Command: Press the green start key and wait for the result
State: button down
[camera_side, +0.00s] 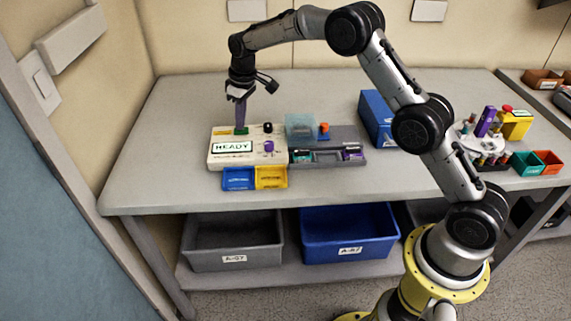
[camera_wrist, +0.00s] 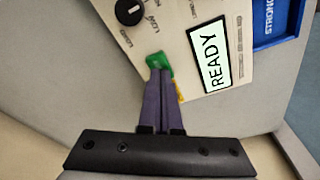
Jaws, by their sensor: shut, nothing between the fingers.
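The pump panel (camera_side: 224,158) is a cream box on the table, with a display (camera_side: 232,147) that reads READY. The display also shows in the wrist view (camera_wrist: 211,55). The green start key (camera_wrist: 159,63) sits beside the display on the panel; in the side view the key (camera_side: 241,131) shows just under the fingertips. My gripper (camera_side: 240,124) points down with its purple fingers together and empty. In the wrist view the fingertips (camera_wrist: 160,72) overlap the lower edge of the key. I cannot tell whether they touch it or sit just above it.
A black knob (camera_wrist: 129,11) stands on the panel near the key. Blue (camera_side: 238,179) and yellow (camera_side: 271,177) trays sit in front. A grey unit (camera_side: 343,137) adjoins the panel on the right. A blue box (camera_side: 376,118) stands farther right. The table's left part is clear.

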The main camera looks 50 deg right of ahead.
jog(key=shift+f, duration=0.25)
jog(key=shift+r, duration=0.1)
notch_tip(320, 180, up, 8)
dwell(1.0)
